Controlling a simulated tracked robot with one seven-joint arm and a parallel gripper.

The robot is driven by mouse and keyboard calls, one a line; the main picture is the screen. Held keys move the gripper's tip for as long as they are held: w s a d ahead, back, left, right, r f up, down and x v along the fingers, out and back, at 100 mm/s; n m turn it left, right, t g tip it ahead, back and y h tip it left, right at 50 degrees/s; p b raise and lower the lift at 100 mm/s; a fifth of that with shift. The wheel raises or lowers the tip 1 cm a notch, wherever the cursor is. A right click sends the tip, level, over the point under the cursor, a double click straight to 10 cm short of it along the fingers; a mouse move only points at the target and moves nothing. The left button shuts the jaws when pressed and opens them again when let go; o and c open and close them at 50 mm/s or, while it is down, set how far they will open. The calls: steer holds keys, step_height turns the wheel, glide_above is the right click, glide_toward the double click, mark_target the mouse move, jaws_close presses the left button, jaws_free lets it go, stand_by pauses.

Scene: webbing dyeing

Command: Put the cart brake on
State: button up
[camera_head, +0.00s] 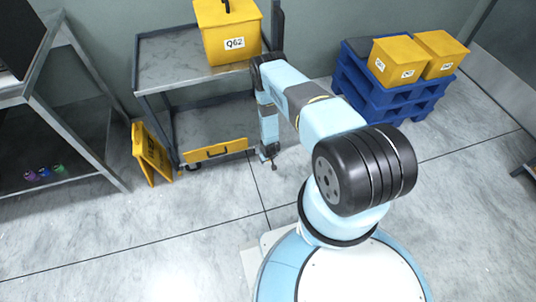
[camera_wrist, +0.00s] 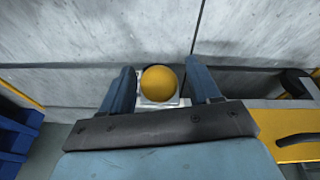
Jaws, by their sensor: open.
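The grey two-shelf cart (camera_head: 185,62) stands against the back wall in the head view. My gripper (camera_head: 268,160) hangs low beside the cart's right front corner, pointing down. In the wrist view, my gripper (camera_wrist: 160,72) is open, with its two fingers spread apart. A round yellow knob (camera_wrist: 159,83) on a pale square base shows between the fingers. I cannot tell whether the fingers touch it, or whether it is the cart brake. The knob is not visible in the head view.
A yellow box marked Q62 (camera_head: 228,35) sits on the cart. Blue pallets (camera_head: 400,108) with yellow boxes stand right. The front floor is clear.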

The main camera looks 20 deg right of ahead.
steer(key=v, duration=1.1)
steer(key=shift+r, duration=0.15)
steer(key=shift+c, duration=0.3)
